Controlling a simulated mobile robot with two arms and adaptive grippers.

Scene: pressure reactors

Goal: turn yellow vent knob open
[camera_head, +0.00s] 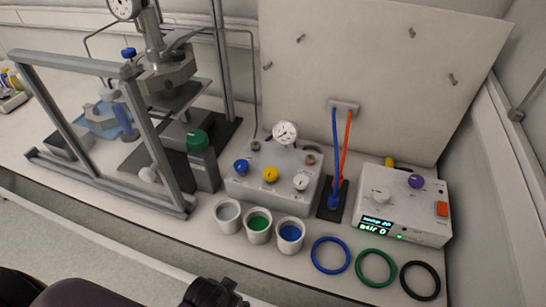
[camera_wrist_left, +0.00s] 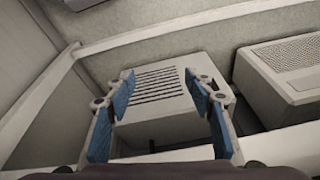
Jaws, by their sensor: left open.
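The yellow vent knob (camera_head: 270,175) is on the sloped front of a white control box in the middle of the bench, between a blue knob (camera_head: 241,167) and a white knob (camera_head: 301,182). No gripper touches it. My left gripper (camera_wrist_left: 160,95) is open and empty in the left wrist view, its blue-padded fingers spread in front of a white vented box (camera_wrist_left: 165,90). In the head view only dark parts of my arm show at the bottom edge, well in front of the control box. My right gripper is not in view.
A pressure gauge (camera_head: 285,133) stands behind the knobs. Blue, green and black rings (camera_head: 376,268) lie to the right. A metal frame (camera_head: 150,130) stands left, and a stirrer unit (camera_head: 405,205) right.

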